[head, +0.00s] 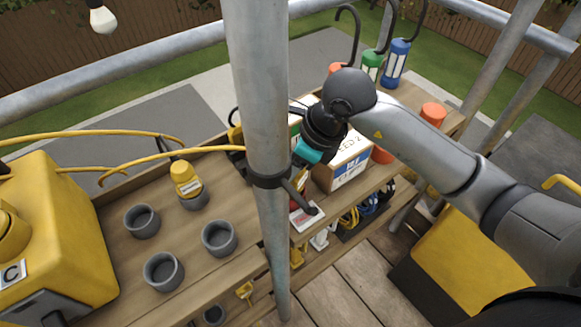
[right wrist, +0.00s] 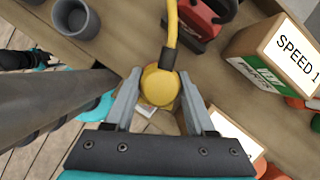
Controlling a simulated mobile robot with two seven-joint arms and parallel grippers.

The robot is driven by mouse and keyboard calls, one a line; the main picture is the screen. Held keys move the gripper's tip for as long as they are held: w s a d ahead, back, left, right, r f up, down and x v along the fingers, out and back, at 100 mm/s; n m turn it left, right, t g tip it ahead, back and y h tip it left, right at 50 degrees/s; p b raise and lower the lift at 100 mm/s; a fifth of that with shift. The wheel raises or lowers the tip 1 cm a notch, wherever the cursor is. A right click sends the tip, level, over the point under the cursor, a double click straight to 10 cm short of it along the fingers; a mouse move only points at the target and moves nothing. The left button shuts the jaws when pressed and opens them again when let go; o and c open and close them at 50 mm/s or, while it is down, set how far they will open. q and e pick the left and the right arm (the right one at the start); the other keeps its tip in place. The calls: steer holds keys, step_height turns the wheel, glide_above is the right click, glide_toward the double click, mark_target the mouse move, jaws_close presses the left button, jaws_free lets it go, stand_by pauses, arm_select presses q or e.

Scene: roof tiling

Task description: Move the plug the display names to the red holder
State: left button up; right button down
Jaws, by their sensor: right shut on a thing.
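My right gripper (right wrist: 160,85) is shut on a yellow plug (right wrist: 158,86) in the right wrist view; a yellow cable rises from it. In the head view the teal part of this gripper (head: 307,152) shows just right of the metal pole, and its fingertips and plug are hidden. Another yellow plug (head: 187,180) with a label stands in a grey holder (head: 193,201) on the wooden bench. Several other grey holders, such as one at the front (head: 163,271), look empty. I cannot pick out the red holder or a display naming a plug. My left gripper is not in view.
The metal pole (head: 262,120) stands close to my right gripper. A yellow box marked C (head: 60,225) is at left. A white-faced carton (head: 345,165) and an orange cylinder (head: 433,113) are right. A red tool (right wrist: 205,18) lies near the carried plug.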

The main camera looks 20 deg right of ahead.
steer(key=shift+f+b, duration=0.55)
steer(key=shift+f, duration=0.1)
steer(key=c, duration=0.5)
jaws_free()
